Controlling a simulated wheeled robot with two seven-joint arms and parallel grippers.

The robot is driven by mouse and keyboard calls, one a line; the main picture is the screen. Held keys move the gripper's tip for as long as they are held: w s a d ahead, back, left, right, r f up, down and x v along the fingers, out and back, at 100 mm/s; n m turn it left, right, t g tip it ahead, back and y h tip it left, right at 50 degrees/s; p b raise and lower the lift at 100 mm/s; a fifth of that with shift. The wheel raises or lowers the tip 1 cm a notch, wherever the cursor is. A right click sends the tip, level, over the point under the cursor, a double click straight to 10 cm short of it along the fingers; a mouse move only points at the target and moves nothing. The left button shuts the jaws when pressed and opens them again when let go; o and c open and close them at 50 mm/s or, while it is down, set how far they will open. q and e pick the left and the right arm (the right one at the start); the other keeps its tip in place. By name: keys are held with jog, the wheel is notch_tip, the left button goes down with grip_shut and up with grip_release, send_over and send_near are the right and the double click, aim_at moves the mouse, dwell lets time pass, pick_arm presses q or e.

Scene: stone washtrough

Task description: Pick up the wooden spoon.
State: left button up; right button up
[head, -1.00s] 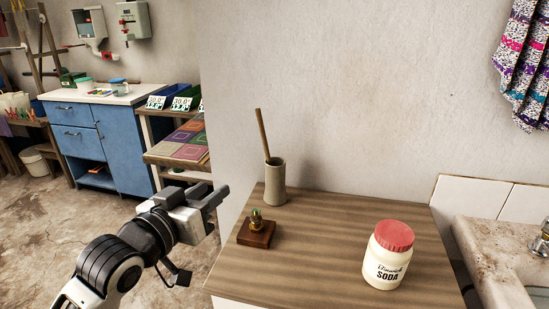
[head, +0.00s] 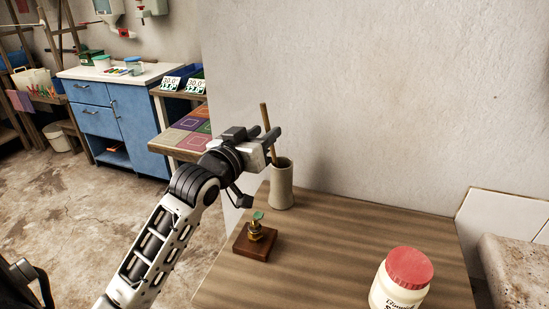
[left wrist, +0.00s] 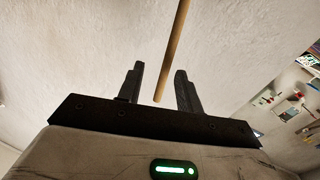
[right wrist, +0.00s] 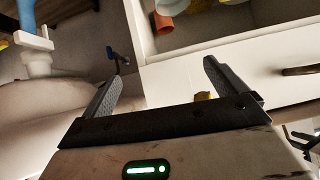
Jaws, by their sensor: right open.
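The wooden spoon (head: 265,118) stands upright, slightly tilted, in a pale stone-coloured cylindrical holder (head: 282,187) at the back left of the wooden counter; only its handle shows. My left gripper (head: 278,142) is at the handle, just above the holder's rim. In the left wrist view its fingers (left wrist: 160,82) are open, and the spoon handle (left wrist: 172,50) shows in the gap between them; I cannot tell whether it touches either finger. My right gripper (right wrist: 162,75) is open and empty in the right wrist view, and is not in the head view.
A small potted plant-like piece on a wooden block (head: 255,242) stands in front of the holder. A white soda jar with a red lid (head: 405,275) stands at the front right. The counter (head: 330,235) between them is clear. A wall rises behind; a stone trough (head: 510,270) lies right.

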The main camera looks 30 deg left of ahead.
aim_at(266, 128)
pick_arm(q)
jog(key=w, duration=0.2)
jog(key=w+a, duration=0.1)
jog(key=w, duration=0.1)
jog(key=shift+w+p, duration=0.15)
jog(key=shift+p, duration=0.25)
jog(key=shift+w+f, duration=0.1)
jog(key=shift+w, duration=0.45)
grip_shut()
